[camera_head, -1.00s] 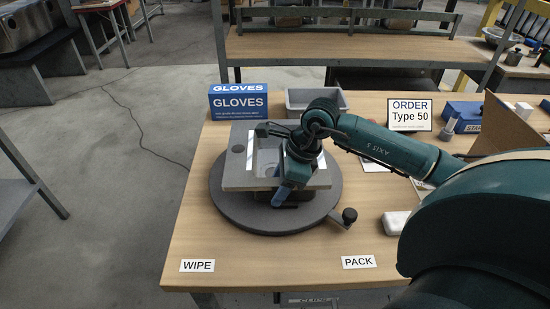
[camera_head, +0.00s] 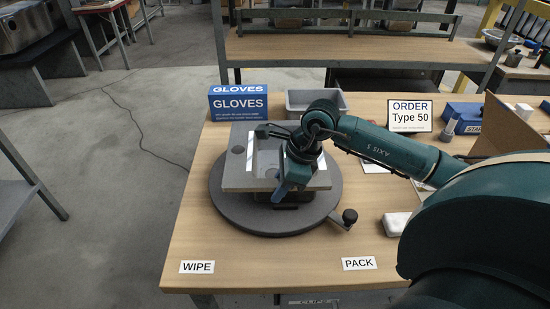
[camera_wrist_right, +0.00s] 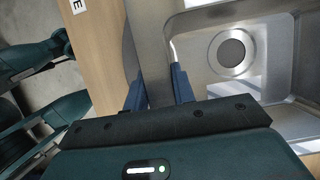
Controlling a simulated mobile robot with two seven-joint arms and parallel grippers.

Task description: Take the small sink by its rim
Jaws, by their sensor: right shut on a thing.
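The small sink (camera_head: 238,179) is a grey metal basin with a wide flat rim, lying on a dark round turntable (camera_head: 226,213) on the wooden bench. In the right wrist view its basin (camera_wrist_right: 268,85) shows a round drain. My right gripper (camera_head: 281,190) is at the sink's near edge, reaching over it from the right. In the wrist view the blue fingers of this gripper (camera_wrist_right: 159,92) stand on both sides of the rim, shut on it. My wrist hides part of the basin in the head view. My left gripper is not in view.
A blue gloves box (camera_head: 238,103) and a grey bin (camera_head: 298,101) stand behind the turntable. The turntable's knob (camera_head: 349,216) sticks out at the right. The bench front near the WIPE label (camera_head: 197,267) is clear.

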